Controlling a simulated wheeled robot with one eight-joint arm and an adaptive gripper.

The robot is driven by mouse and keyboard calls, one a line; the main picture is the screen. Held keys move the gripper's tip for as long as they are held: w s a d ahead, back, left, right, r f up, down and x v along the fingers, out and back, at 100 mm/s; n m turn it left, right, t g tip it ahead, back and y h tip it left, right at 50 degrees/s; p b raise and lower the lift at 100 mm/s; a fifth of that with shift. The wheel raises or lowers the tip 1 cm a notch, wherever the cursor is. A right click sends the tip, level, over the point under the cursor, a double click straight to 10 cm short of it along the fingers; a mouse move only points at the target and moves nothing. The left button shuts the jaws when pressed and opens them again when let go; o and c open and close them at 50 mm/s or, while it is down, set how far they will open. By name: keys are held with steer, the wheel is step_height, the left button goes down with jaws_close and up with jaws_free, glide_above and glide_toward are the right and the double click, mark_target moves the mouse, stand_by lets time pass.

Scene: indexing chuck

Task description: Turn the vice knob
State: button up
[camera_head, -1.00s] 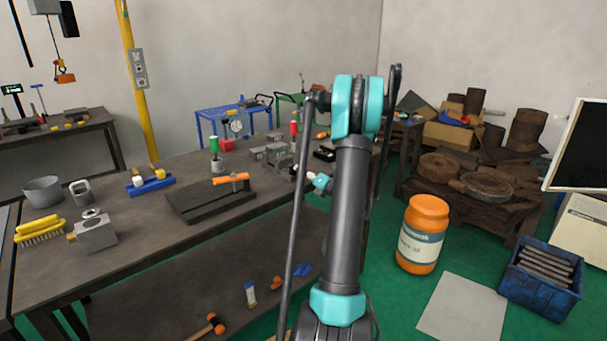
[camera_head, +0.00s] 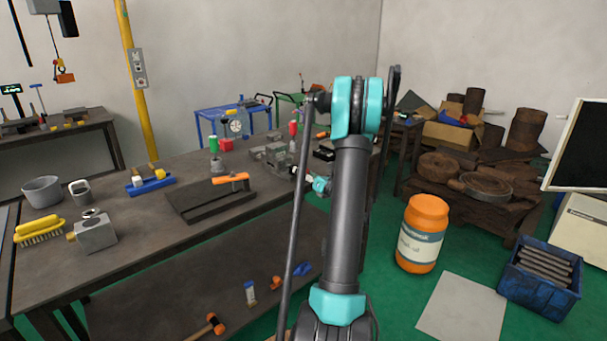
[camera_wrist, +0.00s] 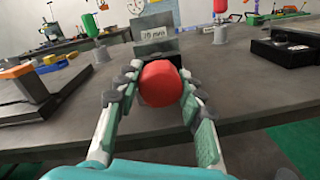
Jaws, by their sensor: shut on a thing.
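The red, rounded vice knob (camera_wrist: 160,84) is in the middle of the wrist view. It sits on the near side of the grey metal vice (camera_wrist: 152,36), which stands on the workbench. My gripper (camera_wrist: 160,76) is shut on the knob, with one finger on its left and one on its right. The knob hides its own shaft and part of the vice.
The wooden workbench (camera_wrist: 60,118) has its front edge just below my fingers. A green-handled tool (camera_wrist: 92,27) and a red-handled one (camera_wrist: 220,8) stand behind. A black block (camera_wrist: 295,46) lies right, an orange-and-grey piece (camera_wrist: 25,82) left.

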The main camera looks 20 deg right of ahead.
steer(key=n, duration=0.7)
steer(key=shift+n, duration=0.3)
steer(key=n, duration=0.4)
steer(key=shift+y, duration=0.3)
steer(key=n, duration=0.4)
steer(key=shift+n, duration=0.3)
steer(key=n, duration=0.4)
steer(key=shift+y, duration=0.3)
steer(key=n, duration=0.3)
steer(key=shift+n, duration=0.3)
steer(key=n, duration=0.3)
steer(key=shift+n+g+y, duration=0.3)
steer(key=shift+n, duration=0.1)
steer(key=n, duration=0.3)
steer(key=shift+n, duration=0.4)
steer(key=n, duration=0.6)
steer(key=shift+f, duration=0.1)
steer(key=n, duration=0.6)
steer(key=shift+g, duration=0.3)
steer(key=n+h, duration=0.1)
steer(key=n, duration=1.1)
steer(key=shift+h, duration=0.3)
steer(key=shift+n, duration=0.3)
